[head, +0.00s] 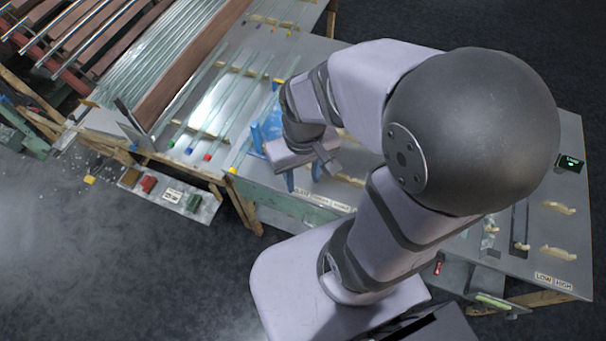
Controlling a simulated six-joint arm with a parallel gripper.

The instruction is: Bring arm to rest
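My arm reaches from its base up and over the grey bench (552,270), then bends back to the left. My gripper (316,170) is at the bench's front left, close beside a blue holder (268,128). The gripper is small here and seen from behind, so I cannot tell whether its fingers are open or touch the holder. My arm hides much of the middle of the bench.
Glass tubes (203,123) with coloured ends lie on the left table. Pale wooden rests (558,252) and a small green-lit display (570,162) are at the right. A yellow block (89,179) and shards lie on the dark floor.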

